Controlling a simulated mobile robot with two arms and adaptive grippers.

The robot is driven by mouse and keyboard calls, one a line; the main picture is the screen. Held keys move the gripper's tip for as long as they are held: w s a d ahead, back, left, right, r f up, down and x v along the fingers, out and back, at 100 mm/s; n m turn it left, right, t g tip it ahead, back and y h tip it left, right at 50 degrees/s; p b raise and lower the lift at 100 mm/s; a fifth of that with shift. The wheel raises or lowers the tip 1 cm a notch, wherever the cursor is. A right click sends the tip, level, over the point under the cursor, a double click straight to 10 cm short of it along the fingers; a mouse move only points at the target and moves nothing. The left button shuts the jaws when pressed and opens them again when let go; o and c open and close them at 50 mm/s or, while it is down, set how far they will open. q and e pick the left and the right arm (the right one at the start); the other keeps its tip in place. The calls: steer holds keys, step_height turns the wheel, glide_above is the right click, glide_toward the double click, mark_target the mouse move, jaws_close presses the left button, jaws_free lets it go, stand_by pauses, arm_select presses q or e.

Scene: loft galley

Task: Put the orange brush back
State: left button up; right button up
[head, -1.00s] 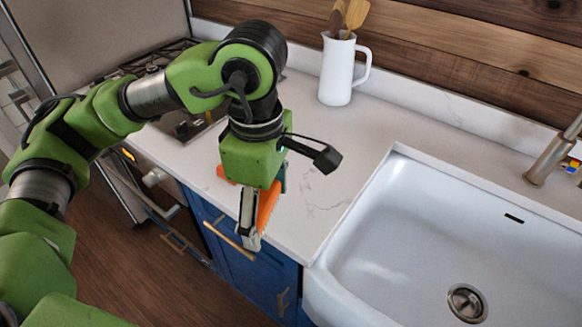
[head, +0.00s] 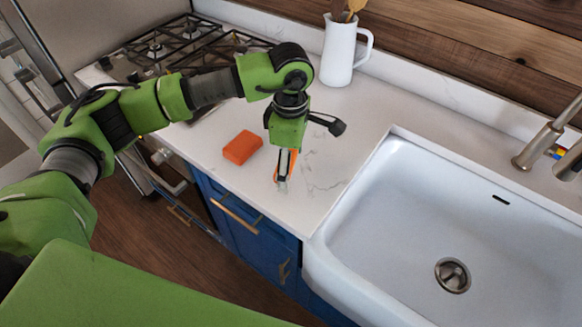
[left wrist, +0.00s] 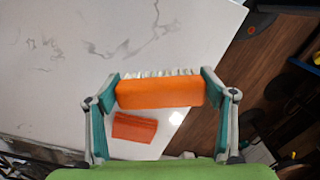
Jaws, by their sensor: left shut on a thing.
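The orange brush (left wrist: 160,93) is a block with pale bristles along one edge. It spans the space between the two teal-padded fingers of my left gripper (left wrist: 158,90) in the left wrist view. In the head view my left gripper (head: 283,178) points down over the white counter, left of the sink, and is shut on the brush (head: 292,164); a finger hides most of the brush. I cannot tell how far the brush is above the counter. My right gripper is not in view.
An orange block (head: 242,147), perhaps a sponge, lies on the counter (head: 330,125) left of the gripper. A white sink (head: 400,225) is at right, a white pitcher (head: 339,55) with utensils at the back, a stove (head: 170,45) at back left.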

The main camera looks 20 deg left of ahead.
mark_target(291, 173)
arm_select(q)
steer(key=shift+w+f, duration=0.25)
steer(key=shift+f, duration=0.05)
step_height(291, 173, down, 2)
steer(key=shift+f+p, duration=0.25)
steer(key=shift+p, duration=0.25)
steer(key=shift+f, duration=0.25)
steer(key=shift+f, duration=0.1)
steer(key=shift+f+b, duration=0.15)
steer(key=shift+b, duration=0.15)
steer(key=o, duration=1.1)
steer(key=shift+c, duration=0.2)
